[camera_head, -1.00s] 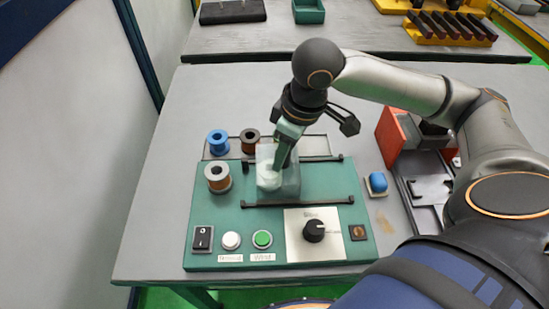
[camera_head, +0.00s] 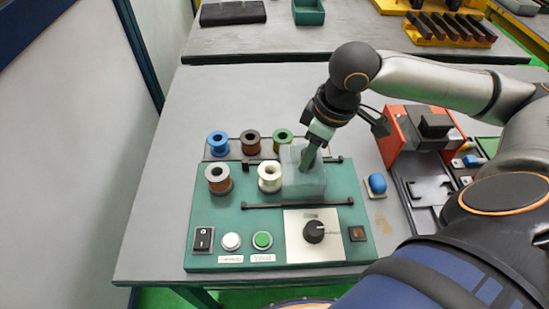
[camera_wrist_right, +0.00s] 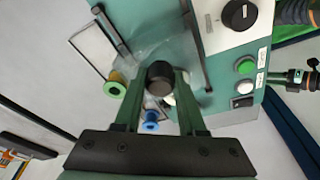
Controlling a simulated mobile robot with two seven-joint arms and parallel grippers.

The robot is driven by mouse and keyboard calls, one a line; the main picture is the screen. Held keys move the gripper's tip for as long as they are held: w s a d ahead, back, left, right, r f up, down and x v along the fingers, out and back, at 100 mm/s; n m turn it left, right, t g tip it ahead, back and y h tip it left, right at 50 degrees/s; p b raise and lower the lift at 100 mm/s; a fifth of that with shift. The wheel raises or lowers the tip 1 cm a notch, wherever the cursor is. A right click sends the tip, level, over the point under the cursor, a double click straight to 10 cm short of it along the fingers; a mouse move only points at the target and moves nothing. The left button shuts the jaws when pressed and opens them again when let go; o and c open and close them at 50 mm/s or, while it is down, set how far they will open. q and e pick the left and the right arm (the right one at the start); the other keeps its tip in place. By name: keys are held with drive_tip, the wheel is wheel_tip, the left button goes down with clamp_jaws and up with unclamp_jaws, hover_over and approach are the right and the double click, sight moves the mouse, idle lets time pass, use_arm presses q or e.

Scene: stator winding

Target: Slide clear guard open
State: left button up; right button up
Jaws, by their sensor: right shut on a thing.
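The clear guard (camera_head: 312,187) is a see-through box on the green winding panel (camera_head: 225,205), between two dark rails. It stands right of the white spool (camera_head: 269,177), which is uncovered. My right gripper (camera_head: 306,163) reaches down onto the guard's top. In the right wrist view its green fingers are shut on a dark round knob (camera_wrist_right: 160,76). The guard itself is faint in that view.
Blue (camera_head: 218,142), brown and green spools stand along the panel's back, with a copper one (camera_head: 218,179) at the left. Switches and a black dial (camera_head: 314,231) line the front. A red-orange device (camera_head: 405,135) and a blue-capped part (camera_head: 376,184) lie to the right.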

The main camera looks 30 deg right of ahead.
drive_tip(key=shift+s+d, duration=0.6)
drive_tip(key=shift+d, duration=0.35)
drive_tip(key=shift+s+d, duration=0.55)
drive_tip(key=shift+d, duration=0.35)
drive_tip(key=o, duration=1)
drive_tip(key=shift+w+a, duration=0.1)
drive_tip(key=shift+c, duration=0.2)
wheel_tip(320, 180, up, 6)
drive_tip(key=p, duration=0.6)
